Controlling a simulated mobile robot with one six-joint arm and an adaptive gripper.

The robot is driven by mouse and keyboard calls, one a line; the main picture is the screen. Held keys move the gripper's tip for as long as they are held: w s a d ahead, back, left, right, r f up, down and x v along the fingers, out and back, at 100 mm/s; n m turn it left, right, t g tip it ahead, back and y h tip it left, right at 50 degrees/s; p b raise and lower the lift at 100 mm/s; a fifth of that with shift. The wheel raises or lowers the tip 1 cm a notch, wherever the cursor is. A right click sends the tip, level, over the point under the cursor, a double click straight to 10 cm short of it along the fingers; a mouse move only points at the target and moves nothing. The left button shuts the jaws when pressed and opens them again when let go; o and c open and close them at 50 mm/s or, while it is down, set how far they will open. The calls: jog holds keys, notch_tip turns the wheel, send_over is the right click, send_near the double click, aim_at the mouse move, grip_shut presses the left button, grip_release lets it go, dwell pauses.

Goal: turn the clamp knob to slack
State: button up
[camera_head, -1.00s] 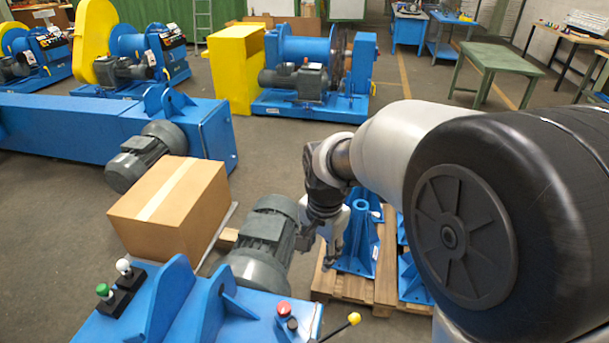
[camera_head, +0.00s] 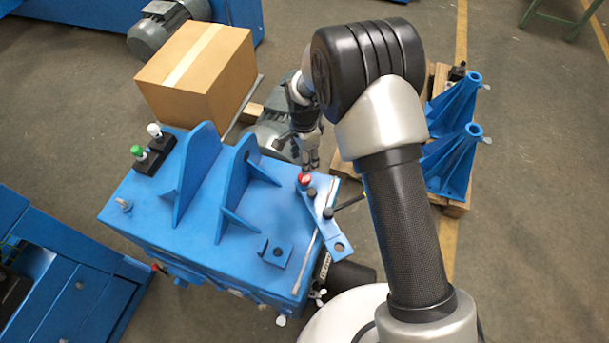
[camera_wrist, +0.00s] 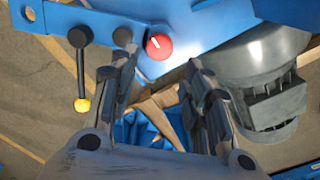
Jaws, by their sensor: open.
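The red knob (camera_head: 303,178) sits on the blue plate at the machine's right end. In the wrist view the red knob (camera_wrist: 159,46) shows a short white mark on its face and lies between the fingertip lines. My gripper (camera_head: 310,160) is just behind the knob in the head view, pointing down. In the wrist view my gripper (camera_wrist: 160,62) has its fingers apart with nothing between them. I cannot tell whether a finger touches the knob.
A black lever with a yellow ball (camera_wrist: 82,104) stands close to the left finger. A grey motor (camera_wrist: 262,70) is close on the right. A cardboard box (camera_head: 198,75) and blue brackets (camera_head: 452,150) on a pallet flank the arm. Upright blue plates (camera_head: 200,175) stand on the machine.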

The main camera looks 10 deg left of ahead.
aim_at(304, 178)
notch_tip(304, 178, down, 9)
jog(key=shift+f+b, duration=0.15)
jog(key=shift+b, duration=1)
jog(key=shift+c, duration=0.4)
jog(key=c, duration=0.7)
